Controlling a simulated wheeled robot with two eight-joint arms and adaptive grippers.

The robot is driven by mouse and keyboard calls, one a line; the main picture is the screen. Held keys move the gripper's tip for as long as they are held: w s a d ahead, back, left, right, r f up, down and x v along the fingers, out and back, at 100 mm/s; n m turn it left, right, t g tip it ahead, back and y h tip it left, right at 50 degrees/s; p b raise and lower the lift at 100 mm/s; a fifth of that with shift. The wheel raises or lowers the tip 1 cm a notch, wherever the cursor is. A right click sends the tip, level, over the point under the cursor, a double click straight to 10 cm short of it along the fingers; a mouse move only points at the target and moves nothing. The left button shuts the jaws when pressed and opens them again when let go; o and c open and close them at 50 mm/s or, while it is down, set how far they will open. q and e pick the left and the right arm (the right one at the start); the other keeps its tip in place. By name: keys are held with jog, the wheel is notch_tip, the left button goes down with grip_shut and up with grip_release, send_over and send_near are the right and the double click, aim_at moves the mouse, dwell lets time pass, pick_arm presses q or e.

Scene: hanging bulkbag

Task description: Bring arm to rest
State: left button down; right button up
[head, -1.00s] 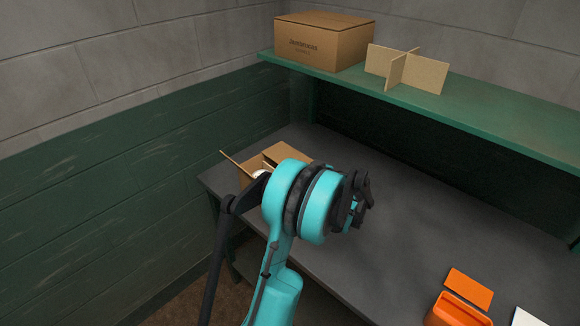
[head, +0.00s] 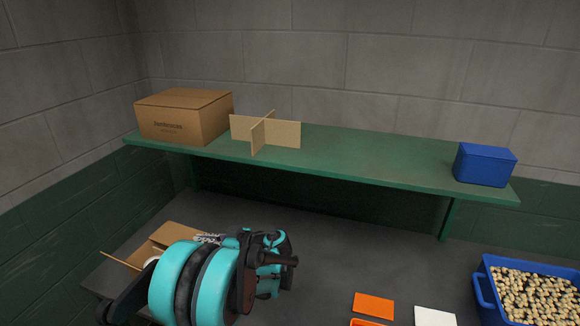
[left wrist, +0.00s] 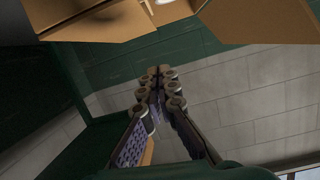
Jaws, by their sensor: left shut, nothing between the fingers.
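My left arm's teal and black wrist shows at the lower left of the head view, over the dark table (head: 330,245). My left gripper (head: 288,258) is in front of it and partly hidden by its own links. In the left wrist view the fingers of my left gripper (left wrist: 160,75) meet at the tips, with nothing held between them. An open cardboard box (head: 180,233) is on the table behind the wrist and partly hidden by it. Cardboard flaps (left wrist: 255,20) hang close at the top of the left wrist view. My right gripper is not in view.
A green shelf (head: 370,165) above the table carries a closed carton (head: 185,117), a cardboard divider (head: 265,132) and a blue box (head: 485,164). At right are a blue bin (head: 484,293) of small pale pieces, an orange card (head: 373,306) and a white sheet (head: 435,316). The table middle is clear.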

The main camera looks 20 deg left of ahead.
pick_arm(q)
jog(key=s+d+f+m+t+h, duration=0.1)
jog(key=s+d+m+t+h, duration=0.2)
jog(key=d, duration=0.8)
jog(key=s+d+m+t+h, duration=0.2)
jog(key=s+d+m+h, duration=0.4)
jog(key=d, duration=0.5)
jog(key=s+d+f+m+t+h, duration=0.1)
jog(key=s+d+m+t+h, duration=0.2)
jog(key=d+m+h, duration=0.3)
jog(key=s+d+m, duration=0.1)
jog(key=d+m, duration=0.1)
jog(key=d, duration=0.3)
jog(key=shift+s+d+f+m+t, duration=0.2)
jog(key=shift+f+m+t, duration=0.1)
